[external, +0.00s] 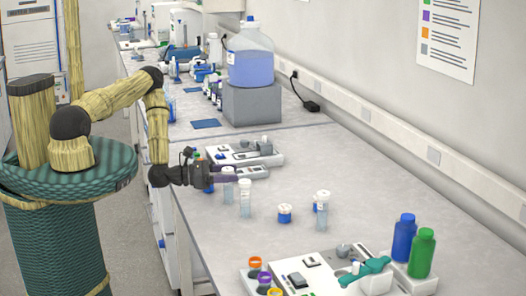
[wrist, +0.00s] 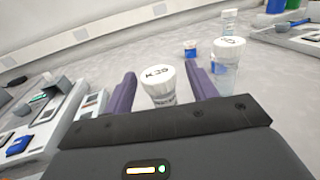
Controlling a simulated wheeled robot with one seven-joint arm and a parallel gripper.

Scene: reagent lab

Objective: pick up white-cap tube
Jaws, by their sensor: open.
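Several clear tubes with white caps stand upright on the bench. In the wrist view, one white-cap tube (wrist: 158,82) with dark writing on its cap stands between the two purple fingers of my gripper (wrist: 162,88). Its lower part is hidden by the gripper body. Gaps show beside the cap, so the fingers are open around it. In the external view, this appears to be the tube (external: 228,186) at my gripper (external: 227,172). A second white-cap tube (external: 245,198) stands just right of it, also in the wrist view (wrist: 227,65). A third (external: 322,206) stands farther right.
A small blue-and-white jar (external: 284,213) stands between the tubes. Grey instruments lie behind (external: 245,152) and in front (external: 310,272) of them. Blue (external: 403,238) and green (external: 422,254) bottles stand at the right. The bench between the third tube and the wall is clear.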

